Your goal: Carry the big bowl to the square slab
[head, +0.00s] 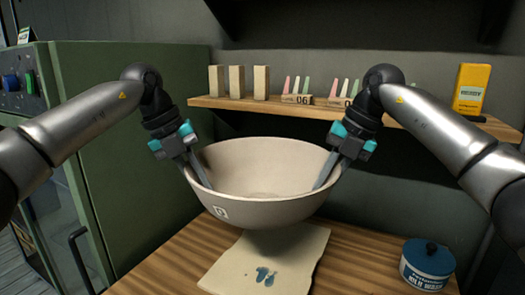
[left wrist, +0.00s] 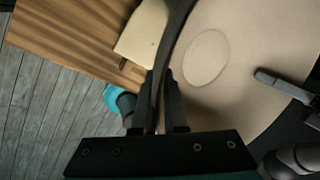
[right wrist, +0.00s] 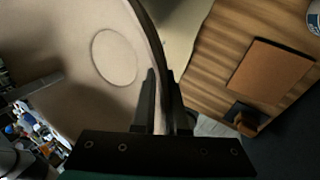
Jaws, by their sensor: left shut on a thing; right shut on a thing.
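The big bowl (head: 262,207) is a wide cream bowl, held level in the air in the head view. My left gripper (head: 200,175) is shut on its left rim. My right gripper (head: 328,175) is shut on its right rim. In the left wrist view the rim passes between the fingers (left wrist: 170,95); the right wrist view shows the same for the right fingers (right wrist: 160,85). The bowl is empty inside.
A blue lidded tub (head: 428,265) stands on the wooden table (head: 165,265) at the right. A wall shelf (head: 220,103) behind the bowl carries blocks, coloured cones and a yellow box (head: 471,88). A green cabinet (head: 130,150) stands at the left. A brown board (right wrist: 270,70) shows in the right wrist view.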

